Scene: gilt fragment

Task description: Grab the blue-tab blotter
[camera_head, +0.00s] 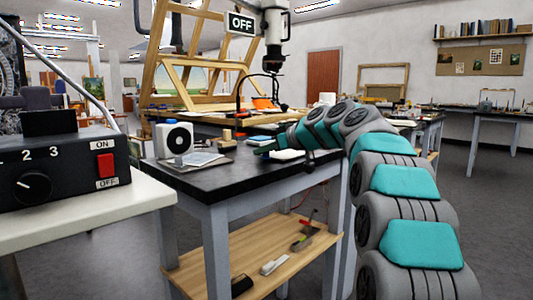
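My arm reaches in from the right over the black-topped workbench (235,178). My gripper (268,149) is low over the bench top at its far right part. It is small and dark here, and I cannot tell whether its fingers are open or shut. A small flat piece with a light blue look (257,140) lies just behind my gripper; it may be the blue-tab blotter, but I cannot make out a tab. A white flat block (288,155) lies just right of my gripper, partly under my wrist. I cannot tell whether the gripper touches either one.
A white boxy device with a round black front (174,139) and flat sheets (203,159) stand on the bench's left. Small wooden blocks (226,135) sit behind. A control box with a red switch (55,170) is at near left. The bench's front is clear.

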